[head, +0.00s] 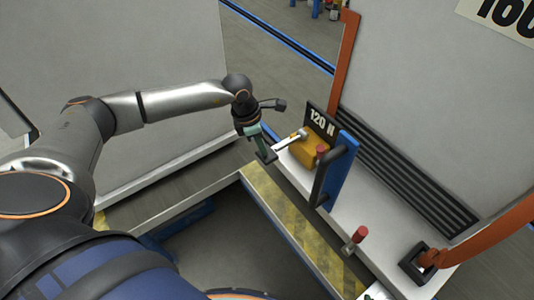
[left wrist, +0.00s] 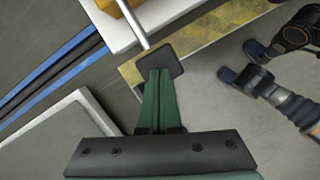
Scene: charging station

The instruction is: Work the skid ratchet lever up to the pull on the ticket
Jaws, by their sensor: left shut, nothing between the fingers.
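The ratchet lever (head: 288,142) is a thin silver rod angled out from a yellow block (head: 311,148) on the white ledge. A black ticket (head: 321,120) behind it reads "120 N". Nothing shows held between the fingers.
A blue upright plate (head: 341,165) with a black handle stands right of the yellow block. A red-topped peg (head: 359,236) and a black bracket (head: 414,264) with an orange strap are nearer. Yellow-black hazard marking (head: 283,206) edges the ledge.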

